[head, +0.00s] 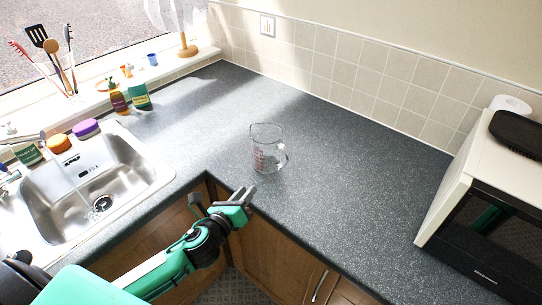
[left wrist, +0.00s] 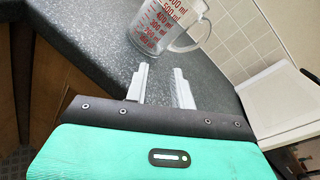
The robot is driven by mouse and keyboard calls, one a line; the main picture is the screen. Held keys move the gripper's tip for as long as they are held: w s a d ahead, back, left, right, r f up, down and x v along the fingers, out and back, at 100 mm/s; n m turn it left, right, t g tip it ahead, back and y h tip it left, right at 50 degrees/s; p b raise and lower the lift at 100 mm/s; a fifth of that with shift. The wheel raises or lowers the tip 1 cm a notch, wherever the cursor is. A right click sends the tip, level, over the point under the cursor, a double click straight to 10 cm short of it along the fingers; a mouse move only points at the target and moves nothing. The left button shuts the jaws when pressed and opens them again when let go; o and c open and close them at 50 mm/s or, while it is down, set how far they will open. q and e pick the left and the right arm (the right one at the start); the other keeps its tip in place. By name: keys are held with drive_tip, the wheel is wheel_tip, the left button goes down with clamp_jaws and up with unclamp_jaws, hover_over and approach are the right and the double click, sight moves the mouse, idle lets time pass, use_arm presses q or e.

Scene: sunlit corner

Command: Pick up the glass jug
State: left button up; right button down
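The glass jug (head: 267,150) is a clear measuring jug with red markings. It stands upright on the dark speckled worktop (head: 330,190), with its handle to the right in the head view. In the left wrist view the jug (left wrist: 168,24) is just beyond my fingertips, its top cut off by the frame edge. My left gripper (head: 246,193) is near the counter's front edge, in front of the jug and apart from it. Its two fingers (left wrist: 160,85) are spread with nothing between them. My right gripper is in neither view.
A steel sink (head: 150,179) is at the left, with bottles (head: 139,95) and tubs behind it. A microwave (head: 470,200) stands at the right. The worktop around the jug is clear. A utensil holder (head: 66,80) stands on the windowsill.

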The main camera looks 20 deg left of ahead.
sight(285, 159)
use_arm(q)
drive_tip(key=r+m+h, duration=0.1)
drive_tip(key=m, duration=0.2)
drive_tip(key=d+m+h, duration=0.1)
drive_tip(key=m+h, duration=0.1)
drive_tip(key=m, duration=0.2)
drive_tip(key=w+d+r+m+h, duration=0.1)
drive_tip(key=m, duration=0.2)
drive_tip(key=shift+w+d+r+m+h, duration=0.1)
drive_tip(key=shift+d+r+m+h, duration=0.2)
drive_tip(key=shift+r+m, duration=0.1)
drive_tip(key=shift+w, duration=0.2)
drive_tip(key=p+x, duration=0.2)
drive_tip(key=x, duration=0.6)
drive_tip(key=shift+d+r+p, duration=0.1)
drive_tip(key=shift+p, duration=0.2)
drive_tip(key=shift+w+d+r, duration=0.1)
drive_tip(key=shift+w, duration=0.2)
drive_tip(key=p+x, duration=0.2)
drive_tip(key=x, duration=0.2)
drive_tip(key=shift+w+r, duration=0.15)
drive_tip(key=shift+r, duration=0.05)
drive_tip(key=shift+w+f, duration=0.1)
drive_tip(key=shift+w, duration=0.15)
